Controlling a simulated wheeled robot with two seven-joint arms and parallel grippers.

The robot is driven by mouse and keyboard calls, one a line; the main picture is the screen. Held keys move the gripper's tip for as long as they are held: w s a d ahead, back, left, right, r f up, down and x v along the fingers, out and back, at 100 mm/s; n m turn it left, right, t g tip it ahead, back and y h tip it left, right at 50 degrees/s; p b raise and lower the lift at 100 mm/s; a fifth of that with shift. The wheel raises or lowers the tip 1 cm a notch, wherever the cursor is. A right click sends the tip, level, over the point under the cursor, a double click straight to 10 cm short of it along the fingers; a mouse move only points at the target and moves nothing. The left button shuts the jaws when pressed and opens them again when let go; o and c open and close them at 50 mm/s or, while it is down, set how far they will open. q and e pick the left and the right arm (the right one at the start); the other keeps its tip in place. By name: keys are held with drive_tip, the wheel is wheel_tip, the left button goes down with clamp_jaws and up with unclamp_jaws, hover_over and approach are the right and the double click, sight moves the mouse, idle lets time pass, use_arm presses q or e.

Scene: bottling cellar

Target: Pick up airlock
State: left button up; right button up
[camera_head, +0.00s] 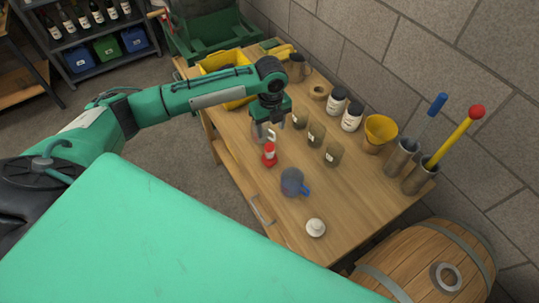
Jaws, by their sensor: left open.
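My left gripper (271,125) points down over the wooden table (345,205) near its left edge, with its jaws open. A pale, clear-looking piece (259,133) shows right at the fingers, partly hidden by them; it may be the airlock. I cannot tell whether the fingers touch it. A small red piece with a white band (269,155) stands on the table just in front of the gripper. My right gripper is not in view.
A blue-grey mug (293,182) and a white knobbed piece (315,228) stand nearer. Several olive cups (333,153) stand right of the gripper. Black-and-white jars (352,117), a yellow funnel (379,132) and metal cylinders (402,158) line the wall. A yellow bin (218,62) stands behind the arm.

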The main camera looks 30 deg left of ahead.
sight(269, 146)
use_arm(q)
wheel_tip(269, 146, down, 7)
drive_tip(key=shift+r+p, duration=0.1)
drive_tip(key=shift+p, duration=0.75)
drive_tip(key=f+p, duration=0.2)
drive_tip(key=f, duration=0.2)
drive_tip(key=shift+s+f+p, duration=0.1)
drive_tip(key=shift+s+p, duration=0.1)
drive_tip(key=shift+p, duration=0.15)
drive_tip(key=shift+f, duration=0.75)
drive_tip(key=shift+c, duration=0.3)
drive_tip(key=c, duration=1)
